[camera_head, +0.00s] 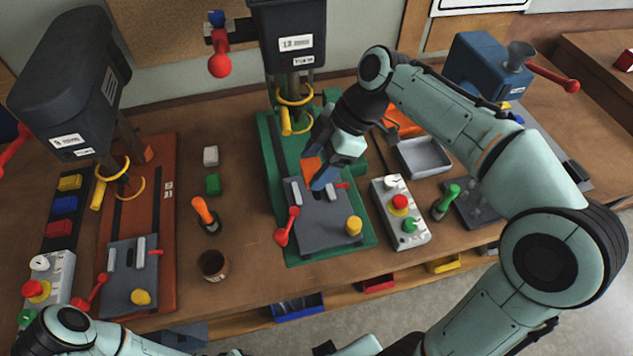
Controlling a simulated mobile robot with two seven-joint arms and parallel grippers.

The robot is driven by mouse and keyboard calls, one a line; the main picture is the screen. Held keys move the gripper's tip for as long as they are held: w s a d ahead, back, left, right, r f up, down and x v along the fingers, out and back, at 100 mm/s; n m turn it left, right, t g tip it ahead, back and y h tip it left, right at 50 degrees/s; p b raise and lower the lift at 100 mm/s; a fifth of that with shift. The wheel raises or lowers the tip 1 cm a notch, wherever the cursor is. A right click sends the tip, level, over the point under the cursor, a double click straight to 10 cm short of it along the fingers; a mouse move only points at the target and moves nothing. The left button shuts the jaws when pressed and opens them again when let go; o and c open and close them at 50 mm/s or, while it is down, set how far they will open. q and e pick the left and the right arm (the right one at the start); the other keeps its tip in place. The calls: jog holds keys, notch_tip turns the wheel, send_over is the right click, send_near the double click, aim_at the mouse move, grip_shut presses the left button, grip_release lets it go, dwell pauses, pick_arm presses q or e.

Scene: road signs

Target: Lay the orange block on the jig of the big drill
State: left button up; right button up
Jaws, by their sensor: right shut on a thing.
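My right gripper (322,172) reaches in from the right and is shut on the orange block (311,169). The block is partly hidden by the fingers. It is at the back edge of the grey jig (325,231) of the middle drill (289,45), on a green base; I cannot tell whether it touches the jig. This jig has a red-handled clamp and a yellow knob. A second drill (75,75) with a bulky dark grey head stands at the left, with a similar jig (130,285) on a rust-red base. My left arm shows at the lower left; its gripper is out of view.
A control box (400,212) with red and green buttons stands right of the middle jig. A grey tray (424,157), a green-handled tool (446,202) and a blue machine (487,65) are farther right.

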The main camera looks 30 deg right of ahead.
pick_arm(q)
jog(key=shift+s+f, duration=0.3)
jog(key=shift+f, duration=0.1)
pick_arm(e)
jog(key=shift+f, duration=2.85)
pick_arm(q)
jog(key=shift+f+b, duration=0.15)
jog(key=shift+b, duration=0.2)
pick_arm(e)
jog(key=shift+f, duration=0.1)
jog(key=o, duration=1.1)
pick_arm(q)
jog(key=shift+s, duration=0.1)
pick_arm(e)
jog(key=shift+o, duration=0.2)
jog(key=shift+r, duration=0.3)
pick_arm(q)
jog(key=shift+w+r+p, duration=0.8)
jog(key=shift+r, duration=0.25)
pick_arm(e)
jog(key=v, duration=1.1)
jog(key=shift+d+r, duration=0.25)
jog(key=shift+r, duration=0.05)
